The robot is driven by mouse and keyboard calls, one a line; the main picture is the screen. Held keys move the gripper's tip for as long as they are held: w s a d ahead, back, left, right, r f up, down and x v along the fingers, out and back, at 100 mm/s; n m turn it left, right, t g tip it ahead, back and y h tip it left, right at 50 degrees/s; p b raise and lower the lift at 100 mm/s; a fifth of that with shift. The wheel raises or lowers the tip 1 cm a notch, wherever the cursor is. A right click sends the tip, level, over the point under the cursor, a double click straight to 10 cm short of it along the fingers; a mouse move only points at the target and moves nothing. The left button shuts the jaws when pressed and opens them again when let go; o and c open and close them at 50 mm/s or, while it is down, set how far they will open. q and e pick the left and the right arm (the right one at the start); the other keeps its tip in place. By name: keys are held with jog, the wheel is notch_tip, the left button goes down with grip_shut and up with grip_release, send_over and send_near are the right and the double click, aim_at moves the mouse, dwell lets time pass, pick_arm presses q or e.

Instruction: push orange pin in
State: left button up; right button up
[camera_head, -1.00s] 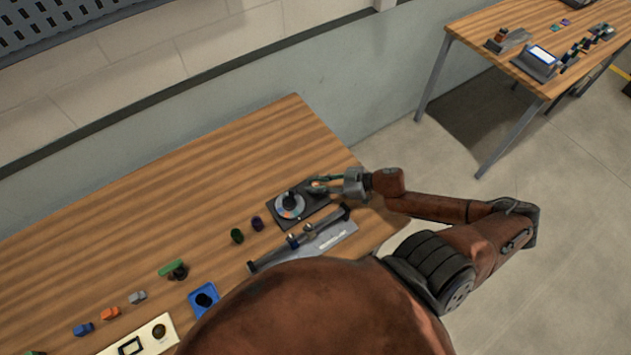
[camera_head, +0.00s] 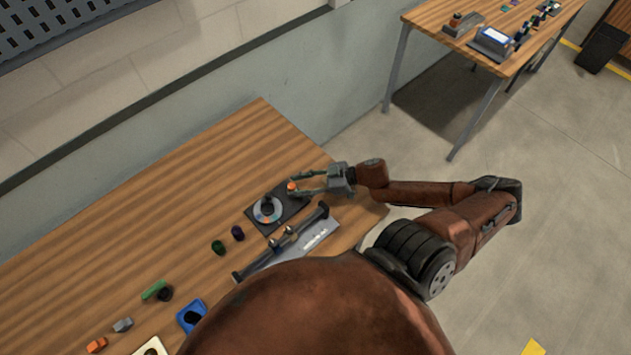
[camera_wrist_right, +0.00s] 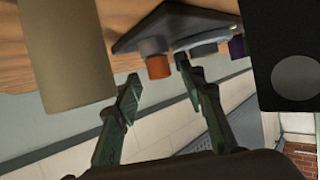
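The orange pin (camera_head: 291,187) stands at the far end of a dark flat base (camera_head: 256,218), beside a round dial with coloured sectors (camera_head: 267,210). The wrist view shows it as a short orange cylinder (camera_wrist_right: 158,67) under a grey collar (camera_wrist_right: 153,46). My right gripper (camera_head: 298,187) reaches in from the right at the pin. In the wrist view its two green fingers (camera_wrist_right: 158,77) are spread apart, with the orange pin showing between and just beyond the tips. I cannot tell whether a finger touches it. My left gripper is not in view.
A grey bar fixture (camera_head: 318,238) lies in front of the base. Green (camera_head: 218,247) and purple (camera_head: 238,233) cylinders stand left of it, with a blue holder (camera_head: 191,316) nearer. The back left tabletop is clear.

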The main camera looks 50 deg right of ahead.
jog(key=v, duration=0.9)
jog(key=shift+s, duration=0.1)
